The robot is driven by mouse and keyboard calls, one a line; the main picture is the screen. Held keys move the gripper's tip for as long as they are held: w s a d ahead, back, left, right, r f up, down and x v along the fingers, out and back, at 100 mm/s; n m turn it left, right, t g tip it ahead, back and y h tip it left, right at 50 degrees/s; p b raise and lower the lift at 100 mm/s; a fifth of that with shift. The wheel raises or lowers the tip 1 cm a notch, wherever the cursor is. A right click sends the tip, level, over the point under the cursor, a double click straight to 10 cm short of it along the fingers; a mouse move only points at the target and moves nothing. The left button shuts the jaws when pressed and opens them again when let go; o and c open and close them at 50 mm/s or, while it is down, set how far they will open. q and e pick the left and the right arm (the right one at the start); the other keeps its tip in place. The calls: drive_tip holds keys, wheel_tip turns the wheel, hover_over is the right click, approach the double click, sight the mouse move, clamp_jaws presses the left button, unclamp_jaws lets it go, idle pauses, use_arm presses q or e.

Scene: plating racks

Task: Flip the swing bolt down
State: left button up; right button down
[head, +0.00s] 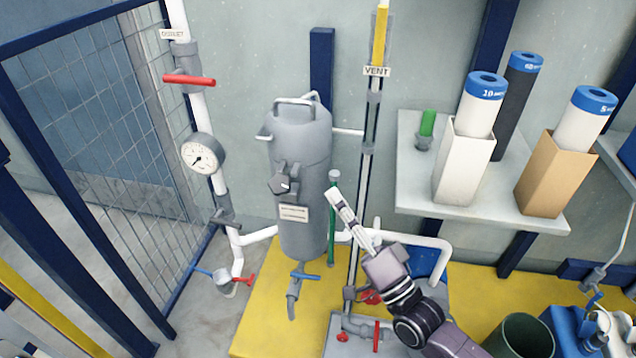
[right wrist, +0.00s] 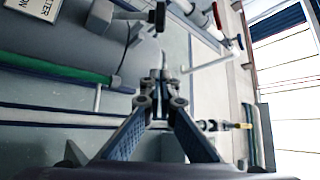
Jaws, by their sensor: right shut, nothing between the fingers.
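The grey filter vessel (head: 300,145) stands upright on the wall side with a lid and a bar handle on top. On its front is a dark grey swing bolt with a knob (head: 283,183), above a white label (head: 294,213). Its exact angle is hard to tell. My right gripper (head: 333,195) is shut and empty, to the right of the vessel and apart from the swing bolt. In the right wrist view the closed fingers (right wrist: 161,85) point away from the camera, with dark fittings beyond them. My left gripper is not in view.
A green sight tube (head: 332,225) and vent pipe (head: 368,120) stand close to my right gripper. A gauge (head: 203,153) and red-handled valve (head: 189,80) are left of the vessel. A shelf (head: 470,190) with filter cartridges is at right. The yellow platform (head: 262,325) lies below.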

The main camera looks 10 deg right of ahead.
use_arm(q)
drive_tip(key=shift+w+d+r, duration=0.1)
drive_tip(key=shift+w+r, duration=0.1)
use_arm(e)
drive_tip(key=w+a+r, duration=0.2)
drive_tip(key=w+a, duration=0.3)
drive_tip(key=a, duration=0.2)
drive_tip(key=shift+s, duration=0.1)
idle(0.3)
